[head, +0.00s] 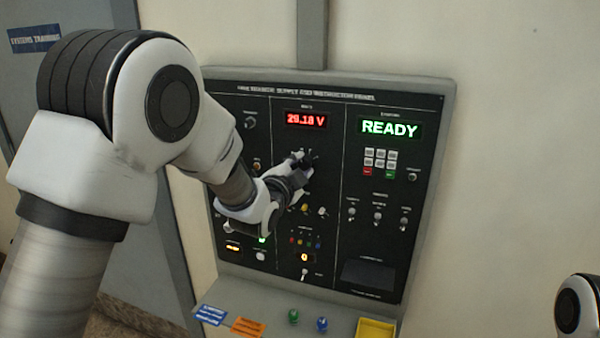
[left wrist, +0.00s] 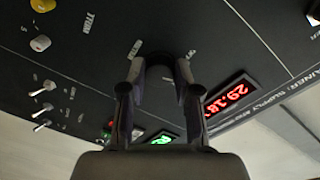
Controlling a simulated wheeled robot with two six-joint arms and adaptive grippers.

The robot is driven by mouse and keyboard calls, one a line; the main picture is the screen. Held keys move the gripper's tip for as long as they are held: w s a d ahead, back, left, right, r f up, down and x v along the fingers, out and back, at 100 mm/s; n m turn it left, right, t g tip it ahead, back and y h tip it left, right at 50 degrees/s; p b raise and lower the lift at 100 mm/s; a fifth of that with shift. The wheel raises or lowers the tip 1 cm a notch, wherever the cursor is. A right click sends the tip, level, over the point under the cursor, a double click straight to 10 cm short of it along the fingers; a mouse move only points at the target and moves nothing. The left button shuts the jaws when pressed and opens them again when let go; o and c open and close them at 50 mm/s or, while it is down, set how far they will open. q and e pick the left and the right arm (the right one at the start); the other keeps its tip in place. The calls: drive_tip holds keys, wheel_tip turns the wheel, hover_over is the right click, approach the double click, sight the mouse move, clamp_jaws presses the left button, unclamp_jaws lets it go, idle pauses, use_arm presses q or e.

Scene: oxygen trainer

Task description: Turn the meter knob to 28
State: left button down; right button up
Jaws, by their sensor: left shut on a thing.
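The black panel (head: 340,180) has a red meter display (head: 306,120) that reads about 29.18 V. My left gripper (head: 303,160) is at the panel's middle column, just below the display. My right gripper is out of view.
A green READY display (head: 389,129), a keypad (head: 380,160) and several toggle switches (head: 377,216) are on the right column. Yellow and white knobs (left wrist: 40,43) sit near the gripper. The ledge below holds a green plug (head: 293,316), a blue plug (head: 321,324) and a yellow tray (head: 376,328).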

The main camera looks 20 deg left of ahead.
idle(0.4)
use_arm(q)
drive_tip(key=c, duration=0.8)
unclamp_jaws()
drive_tip(key=shift+s, duration=0.1)
drive_tip(key=s, duration=1.2)
drive_tip(key=shift+a+r, duration=0.2)
drive_tip(key=shift+a, duration=0.15)
